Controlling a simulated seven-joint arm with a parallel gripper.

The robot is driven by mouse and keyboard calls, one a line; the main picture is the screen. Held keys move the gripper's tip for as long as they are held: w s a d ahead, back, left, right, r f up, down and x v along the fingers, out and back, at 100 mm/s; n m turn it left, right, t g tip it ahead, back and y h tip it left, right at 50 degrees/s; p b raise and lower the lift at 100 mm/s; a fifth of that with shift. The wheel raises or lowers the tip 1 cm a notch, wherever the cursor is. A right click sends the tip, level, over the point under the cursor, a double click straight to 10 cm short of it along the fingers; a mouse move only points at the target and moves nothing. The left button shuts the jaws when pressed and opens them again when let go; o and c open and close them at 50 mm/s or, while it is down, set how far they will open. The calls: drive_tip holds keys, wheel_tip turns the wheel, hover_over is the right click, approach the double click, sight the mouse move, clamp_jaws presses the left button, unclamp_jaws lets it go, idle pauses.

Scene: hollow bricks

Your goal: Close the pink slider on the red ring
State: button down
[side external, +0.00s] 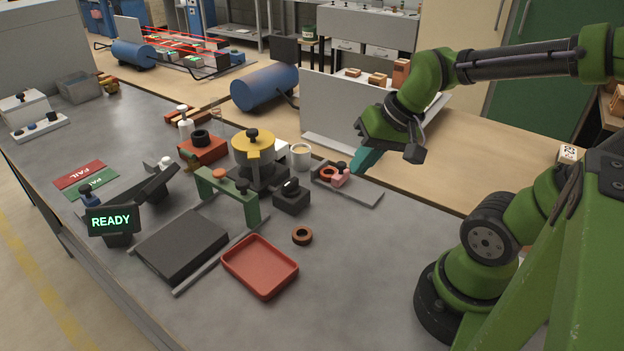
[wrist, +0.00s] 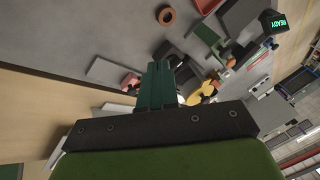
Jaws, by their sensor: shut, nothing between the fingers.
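The pink slider (side external: 341,179) sits on a grey plate (side external: 362,194) with a dark knob beside it. The red ring (side external: 328,172) lies on the same plate, just left of the slider; I cannot tell if they touch. In the wrist view the pink slider (wrist: 130,80) shows left of my fingers, and the ring is hard to make out. My gripper (side external: 364,161) has teal fingers, shut and empty, in the air above and right of the slider in the side view. The fingers also show in the wrist view (wrist: 158,68).
A white mug (side external: 300,156) and a black block with a knob (side external: 291,197) stand left of the plate. A yellow-topped device (side external: 253,146) and a green arch (side external: 228,198) are further left. A loose brown ring (side external: 302,236) and red tray (side external: 260,268) lie in front. Table right of them is clear.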

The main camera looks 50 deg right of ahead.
drive_tip(key=s+d+f+m+t+y, duration=0.1)
drive_tip(key=d+f+m, duration=0.3)
drive_tip(key=m, duration=0.4)
drive_tip(key=s+d+f+m+t+y, duration=0.2)
drive_tip(key=d+f+m+t+y, duration=0.1)
drive_tip(key=m, duration=0.5)
drive_tip(key=s+d+f+m+t+y, duration=0.2)
drive_tip(key=d+f+m+t, duration=0.1)
drive_tip(key=d+f+m, duration=0.3)
drive_tip(key=shift+s+f+m, duration=0.2)
drive_tip(key=shift+f+m, duration=0.55)
drive_tip(key=shift+m, duration=0.15)
drive_tip(key=shift+d+f+m+t+h, duration=0.2)
drive_tip(key=shift+d+m+t+h, duration=0.8)
drive_tip(key=shift+d, duration=0.25)
drive_tip(key=d, duration=0.1)
drive_tip(key=d+r+m+t+h, duration=0.1)
drive_tip(key=w+d+h, duration=0.1)
drive_tip(key=shift+d+r+t, duration=0.15)
drive_tip(key=shift+r+t, duration=0.05)
drive_tip(key=shift+t, duration=0.1)
drive_tip(key=shift+w+d+r+h, duration=0.1)
drive_tip(key=shift+d+r+h, duration=0.1)
drive_tip(key=shift+h, duration=0.1)
drive_tip(key=shift+w, duration=0.2)
approach(341, 173)
drive_tip(key=w, duration=0.4)
drive_tip(key=w+r, duration=0.1)
drive_tip(key=shift+w+a, duration=0.25)
drive_tip(key=shift+w, duration=0.15)
